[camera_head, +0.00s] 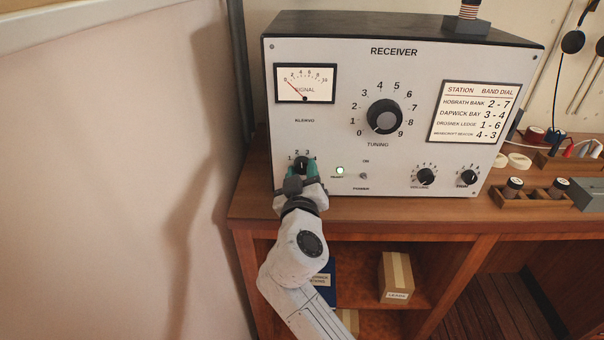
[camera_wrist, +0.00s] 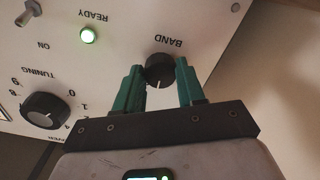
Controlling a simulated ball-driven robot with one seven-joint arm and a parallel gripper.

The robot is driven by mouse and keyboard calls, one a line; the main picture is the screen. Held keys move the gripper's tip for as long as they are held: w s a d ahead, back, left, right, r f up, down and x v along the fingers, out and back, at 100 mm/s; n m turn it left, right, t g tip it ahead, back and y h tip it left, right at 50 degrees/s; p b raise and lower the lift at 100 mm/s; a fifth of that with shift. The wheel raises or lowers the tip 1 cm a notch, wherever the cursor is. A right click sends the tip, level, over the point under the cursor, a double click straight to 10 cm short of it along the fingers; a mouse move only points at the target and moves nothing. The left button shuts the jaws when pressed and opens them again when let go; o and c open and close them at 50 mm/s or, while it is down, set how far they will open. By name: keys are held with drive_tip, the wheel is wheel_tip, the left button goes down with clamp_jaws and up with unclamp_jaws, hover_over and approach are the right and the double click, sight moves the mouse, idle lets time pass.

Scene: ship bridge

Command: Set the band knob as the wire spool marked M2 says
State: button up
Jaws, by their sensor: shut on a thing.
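The black band knob (camera_head: 301,163) is low on the left of the grey receiver's face, with numbers 1 to 4 arched above it. My gripper (camera_head: 302,170) is shut on it, its green fingers on either side. In the wrist view the knob (camera_wrist: 159,70) sits between the fingertips; its white line points away from the upside-down BAND label, and its exact number cannot be told. A striped spool (camera_head: 468,9) stands on top of the receiver. No M2 mark is readable.
The tuning knob (camera_head: 385,117) and a lit green READY lamp (camera_head: 340,170) are nearby. A wall (camera_head: 110,180) is close at left.

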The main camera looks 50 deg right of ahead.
drive_tip(key=shift+n, duration=1.7)
drive_tip(key=shift+p, duration=0.3)
drive_tip(key=o, duration=1)
drive_tip(key=shift+o, duration=0.2)
drive_tip(key=shift+s+a, duration=0.1)
drive_tip(key=b+v, duration=0.2)
drive_tip(key=v, duration=0.8)
drive_tip(key=shift+s+a, duration=0.2)
drive_tip(key=shift+a, duration=0.05)
